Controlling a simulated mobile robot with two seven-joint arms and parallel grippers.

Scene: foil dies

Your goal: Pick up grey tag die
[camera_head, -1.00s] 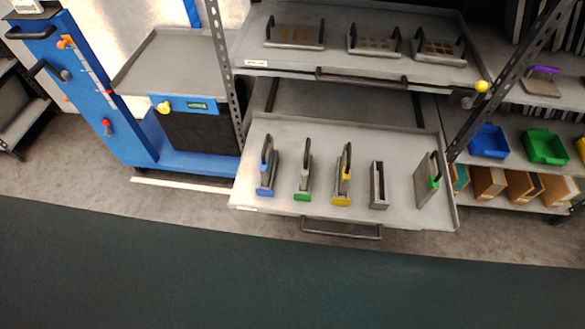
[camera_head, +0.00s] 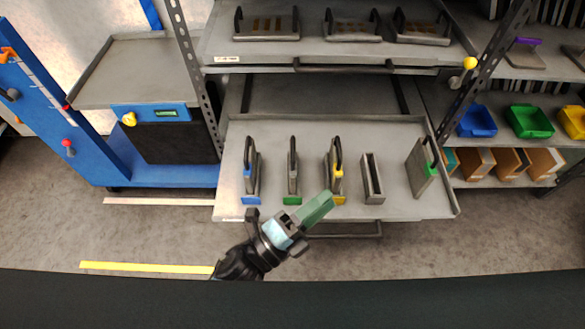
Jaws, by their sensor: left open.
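The grey tag die (camera_head: 293,168) stands upright in the holder with a green front label, second from the left on the pulled-out lower shelf. It has a dark handle and a light grey tag. My left gripper (camera_head: 316,206) reaches in from below, over the shelf's front edge, with its greenish fingers pointing up and right. It is open, apart from the die, and to its lower right in the picture. The gap between the fingers is hard to make out. My right gripper is not in view.
A blue-tag die (camera_head: 250,170) and a yellow-tag die (camera_head: 335,165) stand either side. An empty holder (camera_head: 372,180) is further right. A green-tag die (camera_head: 421,170) leans at the right wall. More dies sit on the upper shelf (camera_head: 240,58).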

